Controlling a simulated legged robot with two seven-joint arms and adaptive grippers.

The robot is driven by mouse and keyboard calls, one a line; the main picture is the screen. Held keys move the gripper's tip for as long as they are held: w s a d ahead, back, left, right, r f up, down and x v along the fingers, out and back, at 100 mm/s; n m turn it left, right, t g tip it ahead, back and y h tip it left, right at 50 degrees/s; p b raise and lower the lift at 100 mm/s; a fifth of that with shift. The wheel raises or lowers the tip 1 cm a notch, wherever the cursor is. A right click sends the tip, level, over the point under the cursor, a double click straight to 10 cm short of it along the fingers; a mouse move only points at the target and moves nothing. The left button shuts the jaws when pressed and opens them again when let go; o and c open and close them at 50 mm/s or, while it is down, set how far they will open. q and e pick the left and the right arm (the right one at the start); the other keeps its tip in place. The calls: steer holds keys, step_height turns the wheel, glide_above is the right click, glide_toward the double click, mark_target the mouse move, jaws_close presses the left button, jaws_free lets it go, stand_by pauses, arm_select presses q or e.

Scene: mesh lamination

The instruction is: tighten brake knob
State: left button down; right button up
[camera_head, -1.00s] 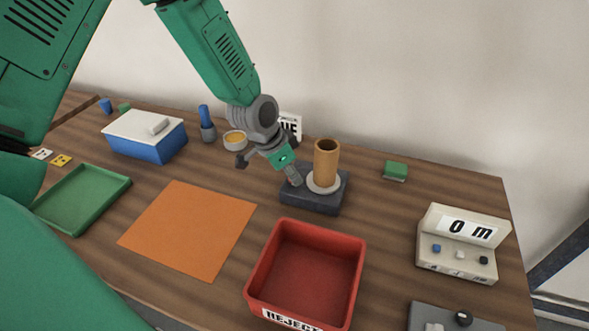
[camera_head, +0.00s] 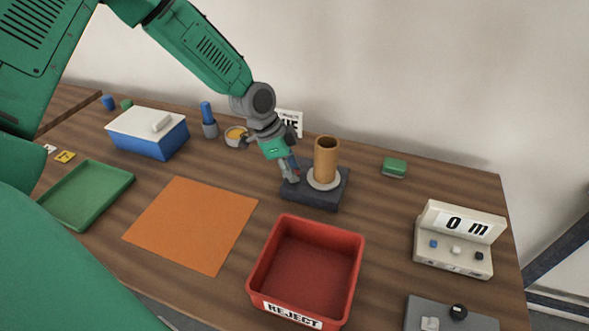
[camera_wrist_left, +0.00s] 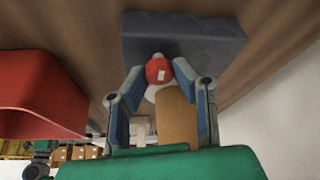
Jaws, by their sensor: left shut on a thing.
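The brake knob (camera_wrist_left: 158,70) is red with a white mark and shows between my left fingers in the left wrist view. It sits at the dark base (camera_head: 325,200) of a roll stand; the base also shows in the wrist view (camera_wrist_left: 190,35). A brown tube (camera_head: 326,160) stands upright on a pale round plate on this base. My left gripper (camera_head: 289,175) reaches down to the left side of the base, beside the tube, and is shut on the knob. In the head view the fingers hide the knob. My right gripper is not in view.
A red reject bin (camera_head: 305,270) stands in front of the base. An orange sheet (camera_head: 190,225) and a green tray (camera_head: 85,195) lie to the left. A meter box (camera_head: 455,255) reading "0 m" stands at right. A small cup (camera_head: 236,137) is behind the gripper.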

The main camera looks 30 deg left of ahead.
arm_select(q)
steer(key=shift+a, duration=0.15)
steer(key=c, duration=1.3)
jaws_free()
steer(key=shift+a, duration=0.1)
steer(key=shift+a+r, duration=0.1)
steer(key=shift+a+r, duration=0.1)
steer(key=shift+r, duration=0.25)
steer(key=v, duration=1.1)
steer(key=shift+s+a+f, duration=0.1)
steer(key=shift+s+a, duration=0.05)
steer(key=shift+a, duration=0.05)
steer(key=shift+d, duration=0.15)
